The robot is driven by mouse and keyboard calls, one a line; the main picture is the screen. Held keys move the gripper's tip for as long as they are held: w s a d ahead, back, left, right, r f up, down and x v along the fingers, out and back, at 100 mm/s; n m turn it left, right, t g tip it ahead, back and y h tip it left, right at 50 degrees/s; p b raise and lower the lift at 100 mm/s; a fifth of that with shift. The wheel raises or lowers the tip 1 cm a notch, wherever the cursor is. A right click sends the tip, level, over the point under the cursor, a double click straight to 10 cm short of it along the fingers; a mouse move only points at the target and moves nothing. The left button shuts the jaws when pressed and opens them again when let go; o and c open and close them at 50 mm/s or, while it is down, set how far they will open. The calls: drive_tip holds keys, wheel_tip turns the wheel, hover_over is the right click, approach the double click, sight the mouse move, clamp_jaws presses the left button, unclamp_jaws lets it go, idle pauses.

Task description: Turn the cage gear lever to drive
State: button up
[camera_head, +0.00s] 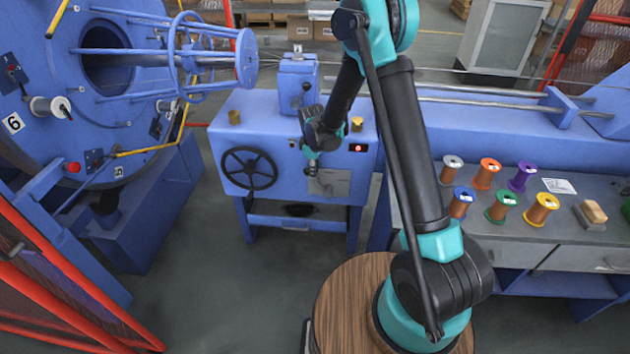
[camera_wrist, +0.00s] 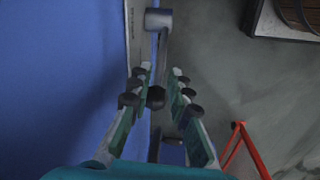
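The lever (camera_wrist: 161,50) shows in the wrist view as a grey arm hanging from a round hub, with a black ball knob (camera_wrist: 156,97) at its end. My gripper (camera_wrist: 159,72) is open, its teal fingers with dark pads on either side of the knob. A gap shows on both sides of the knob; I cannot tell its depth between the fingers. In the head view my gripper (camera_head: 311,158) points down in front of the blue cabinet (camera_head: 230,125), close to a grey plate (camera_head: 330,182). My arm and gripper hide most of the lever there.
A black handwheel (camera_head: 249,168) is on the cabinet front, left of my gripper. Several colored wire spools (camera_head: 487,173) stand on the grey bench at right. Red guard frames (camera_head: 70,265) stand at left. The floor before the cabinet is open.

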drive_tip(key=shift+w+d+f, duration=0.1)
drive_tip(key=shift+w+f, duration=0.1)
drive_tip(key=shift+f, duration=1.2)
drive_tip(key=shift+w+f, duration=0.15)
drive_tip(key=shift+f, duration=1.25)
drive_tip(key=shift+c, duration=0.6)
clamp_jaws()
